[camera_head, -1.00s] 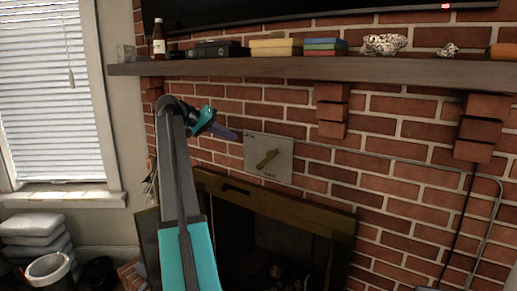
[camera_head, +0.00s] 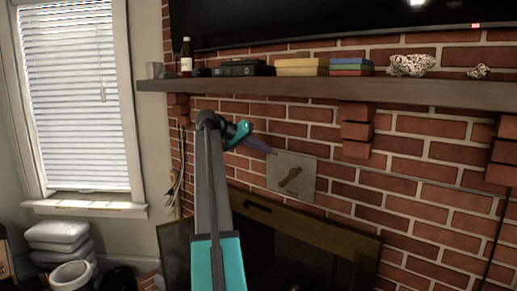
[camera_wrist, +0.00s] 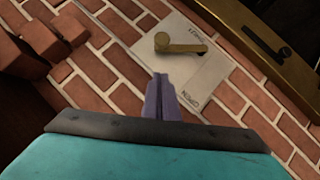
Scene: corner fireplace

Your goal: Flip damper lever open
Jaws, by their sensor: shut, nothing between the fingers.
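The damper lever (camera_head: 290,178) is a brass handle on a pale square plate (camera_head: 306,183) fixed to the brick wall above the firebox. It slants from lower left to upper right. In the wrist view the lever (camera_wrist: 185,47) lies just beyond my fingertips, and the plate (camera_wrist: 185,75) shows "OPEN" at its near corner. A second label near the handle is hard to read. My gripper (camera_head: 268,150) is at the plate's upper left corner. Its purple fingers (camera_wrist: 161,78) are together and empty, apart from the lever. Whether they touch the plate is unclear.
The mantel shelf (camera_head: 400,92) runs above, bearing a bottle (camera_head: 186,56), coloured books (camera_head: 352,67) and crumpled silvery lumps (camera_head: 413,64). A brick corbel (camera_head: 358,130) juts out right of the plate. The fireplace's brass frame (camera_head: 340,234) lies below. The wall right of the plate is mostly clear.

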